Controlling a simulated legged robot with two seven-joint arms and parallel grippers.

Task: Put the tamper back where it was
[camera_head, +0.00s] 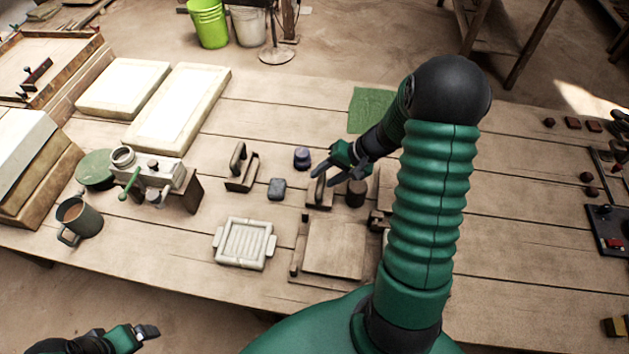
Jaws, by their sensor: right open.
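My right gripper (327,176) is open over the table, its fingers pointing left and down. Just below its fingers is a small brown wooden block with an upright dark handle (320,193), which looks like the tamper. The block seems to stand on the table; whether the fingers touch its handle I cannot tell. A similar handled wooden block (241,172) stands further left. A dark brown cylinder (355,193) stands just right of the gripper. My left gripper (146,333) is low at the bottom left, away from these things, and its jaws are too small to read.
A grey block (277,188) and dark pot (302,158) stand nearby. A green cloth (370,108) lies behind. My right arm hides some table.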

